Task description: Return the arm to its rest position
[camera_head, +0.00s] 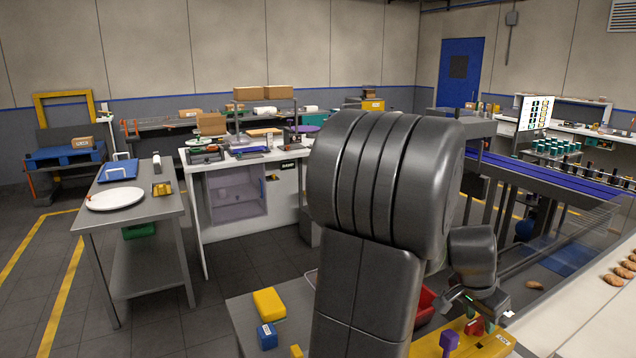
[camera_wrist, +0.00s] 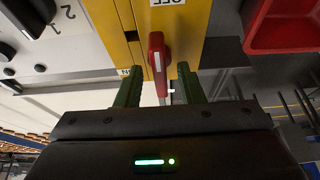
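My gripper (camera_wrist: 157,76) shows in the wrist view with its two green fingers apart. A red lever handle (camera_wrist: 157,52) on a yellow panel (camera_wrist: 120,22) stands in the gap between the fingers, with space visible on both sides of it. In the head view, my gripper (camera_head: 470,308) is low at the right, close above the yellow panel (camera_head: 488,346) and the red lever (camera_head: 474,327); its fingertips are partly hidden there. My arm is bent, and its large dark links fill the middle of the head view.
A red bin (camera_wrist: 290,28) is beside the panel. A purple knob (camera_head: 449,340), a yellow block (camera_head: 269,303) and a blue block (camera_head: 267,336) are nearby. A pale surface with biscuits (camera_head: 622,272) is at the right. A steel table (camera_head: 150,212) with a white plate (camera_head: 115,198) stands left.

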